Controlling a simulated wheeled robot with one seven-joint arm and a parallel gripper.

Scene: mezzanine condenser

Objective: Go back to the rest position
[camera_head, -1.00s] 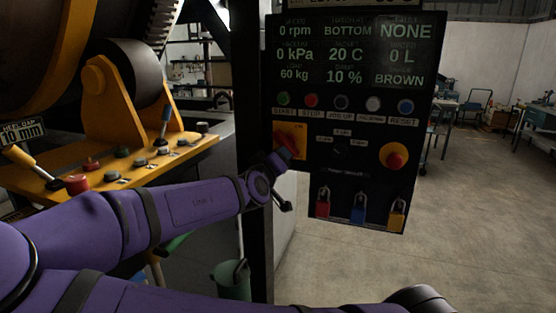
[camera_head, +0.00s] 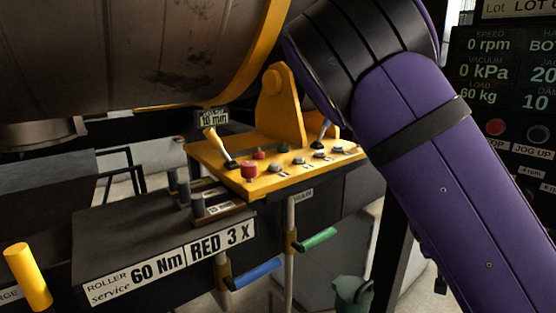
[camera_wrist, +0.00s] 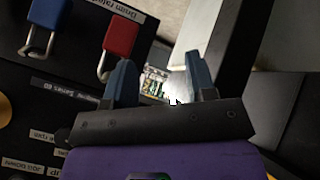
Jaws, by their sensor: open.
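My gripper (camera_wrist: 160,78) shows in the wrist view with its two blue-grey fingers apart and nothing between them. Beyond the fingers is a small bright patch of the room. To its left is the black control panel (camera_wrist: 50,62) with a red padlock (camera_wrist: 118,36) and a blue padlock (camera_wrist: 43,22); I cannot tell the distance to them. In the head view my purple arm crosses the right side, raised, and the gripper itself is out of that view. The panel (camera_head: 508,80) is partly hidden behind the arm.
A yellow console (camera_head: 285,180) with levers and buttons stands in the middle. A dark bench (camera_head: 130,225) labelled 60 Nm is at the lower left, with a yellow post (camera_head: 28,276). Blue (camera_head: 255,274) and green (camera_head: 316,240) handles stick out below the console. A large drum (camera_head: 130,50) hangs above.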

